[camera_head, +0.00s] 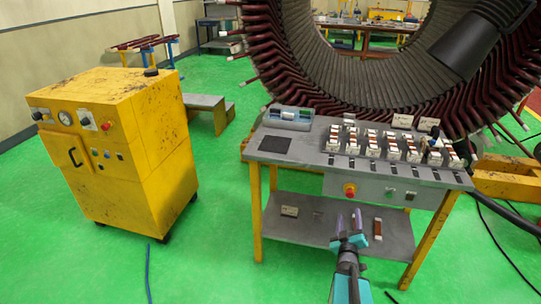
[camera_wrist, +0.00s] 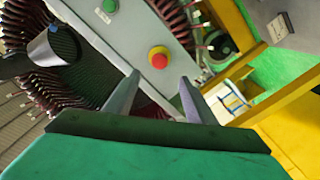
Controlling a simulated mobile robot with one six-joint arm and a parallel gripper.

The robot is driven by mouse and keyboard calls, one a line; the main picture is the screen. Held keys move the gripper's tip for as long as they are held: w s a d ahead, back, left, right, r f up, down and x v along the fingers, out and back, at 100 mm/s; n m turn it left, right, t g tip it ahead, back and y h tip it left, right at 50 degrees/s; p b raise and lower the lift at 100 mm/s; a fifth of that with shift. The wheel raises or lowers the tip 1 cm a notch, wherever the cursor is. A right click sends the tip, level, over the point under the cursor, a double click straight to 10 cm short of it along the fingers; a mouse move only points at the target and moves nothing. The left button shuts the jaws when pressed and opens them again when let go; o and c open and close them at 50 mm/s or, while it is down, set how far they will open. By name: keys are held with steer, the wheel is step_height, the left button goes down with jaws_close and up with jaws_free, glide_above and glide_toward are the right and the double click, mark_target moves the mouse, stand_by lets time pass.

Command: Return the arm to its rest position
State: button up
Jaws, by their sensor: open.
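My gripper (camera_head: 347,222) is in front of the workbench, at the height between its lower shelf and its top. Its two fingers are apart with nothing between them. In the wrist view my gripper (camera_wrist: 158,95) also shows open and empty, with the bench's front panel, a red emergency button (camera_wrist: 158,57) and a green button (camera_wrist: 110,6) beyond the fingertips. My arm reaches up from the bottom edge of the head view.
The workbench (camera_head: 300,160) carries several small white and brown parts on top. A brown bar (camera_head: 378,228) lies on its lower shelf. A yellow cabinet (camera_head: 150,130) stands left, a large stator (camera_head: 350,70) behind. Green floor between cabinet and bench is mostly clear.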

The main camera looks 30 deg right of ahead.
steer(key=w+a+f+n+t+y, duration=0.1)
steer(key=w+a+f+y, duration=0.15)
steer(key=a, duration=0.35)
steer(key=w+a+f+n+y, duration=0.1)
steer(key=w+a, duration=0.3)
steer(key=a, duration=0.3)
steer(key=w+a+f+n+t+y, duration=0.1)
steer(key=w+a+f+n+y, duration=0.1)
steer(key=w+a, duration=0.3)
steer(key=s+a+f+g+y, duration=0.3)
steer(key=a+f+g+y, duration=0.15)
steer(key=a+f, duration=1.1)
steer(key=s+a+f+g+y, duration=0.1)
steer(key=s+a+f+g, duration=0.75)
steer(key=s+a, duration=0.4)
steer(key=s+m+g, duration=0.3)
steer(key=s+g, duration=0.5)
steer(key=s, duration=1.2)
steer(key=shift+s+r+g+y, duration=0.3)
steer(key=shift+s+r, duration=0.1)
steer(key=shift+r, duration=0.05)
steer(key=shift+d, duration=0.1)
